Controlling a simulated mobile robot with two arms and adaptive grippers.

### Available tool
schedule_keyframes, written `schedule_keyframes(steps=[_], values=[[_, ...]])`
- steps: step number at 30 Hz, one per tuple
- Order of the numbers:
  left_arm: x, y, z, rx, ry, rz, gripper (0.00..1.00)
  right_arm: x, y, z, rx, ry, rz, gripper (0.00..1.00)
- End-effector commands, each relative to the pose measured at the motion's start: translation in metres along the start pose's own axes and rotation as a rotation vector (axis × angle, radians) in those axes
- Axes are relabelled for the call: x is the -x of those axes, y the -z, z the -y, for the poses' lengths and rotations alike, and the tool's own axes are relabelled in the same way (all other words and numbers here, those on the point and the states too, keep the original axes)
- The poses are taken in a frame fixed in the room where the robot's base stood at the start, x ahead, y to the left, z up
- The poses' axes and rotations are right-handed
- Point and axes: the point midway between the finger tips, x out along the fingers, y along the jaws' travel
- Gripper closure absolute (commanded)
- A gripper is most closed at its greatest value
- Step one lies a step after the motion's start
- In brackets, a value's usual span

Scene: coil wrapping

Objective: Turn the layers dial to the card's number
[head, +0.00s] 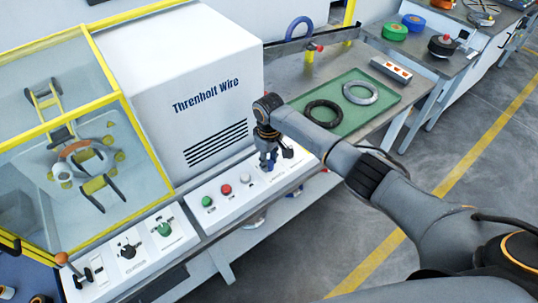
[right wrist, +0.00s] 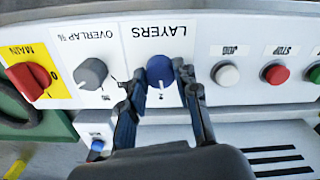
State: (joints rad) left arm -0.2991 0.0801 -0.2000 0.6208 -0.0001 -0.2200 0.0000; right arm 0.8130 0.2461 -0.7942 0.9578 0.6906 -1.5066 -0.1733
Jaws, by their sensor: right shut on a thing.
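The blue layers dial (right wrist: 160,70) sits on the white control panel under the upside-down word LAYERS in the right wrist view. My right gripper (right wrist: 160,78) has one finger on each side of it and is shut on it. In the head view my right gripper (head: 268,160) points down at the right end of the panel and hides most of the dial. A small mark shows at the dial's near edge, but the number it points to is too small to read surely. I see no card with a legible number. My left gripper is not in view.
A grey overlap knob (right wrist: 92,73) and a red main switch (right wrist: 28,79) are left of the dial. The white jog button (right wrist: 227,74) and red stop button (right wrist: 275,73) are right of it. A green mat (head: 352,125) holding two rings lies behind my right arm.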

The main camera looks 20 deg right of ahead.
Motion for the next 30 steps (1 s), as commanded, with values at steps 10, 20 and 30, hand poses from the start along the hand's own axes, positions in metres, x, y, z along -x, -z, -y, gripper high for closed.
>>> schedule_keyframes(steps=[10,20,30], values=[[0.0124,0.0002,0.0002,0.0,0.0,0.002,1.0,0.0002,0.0001,0.0006,-0.12,0.001,0.0,1.0],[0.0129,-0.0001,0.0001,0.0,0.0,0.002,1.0,-0.0004,0.0002,0.0002,-0.136,0.0,0.0,1.0],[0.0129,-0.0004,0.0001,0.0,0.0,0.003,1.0,-0.0002,0.0003,0.0001,-0.135,0.0,-0.001,0.46]])
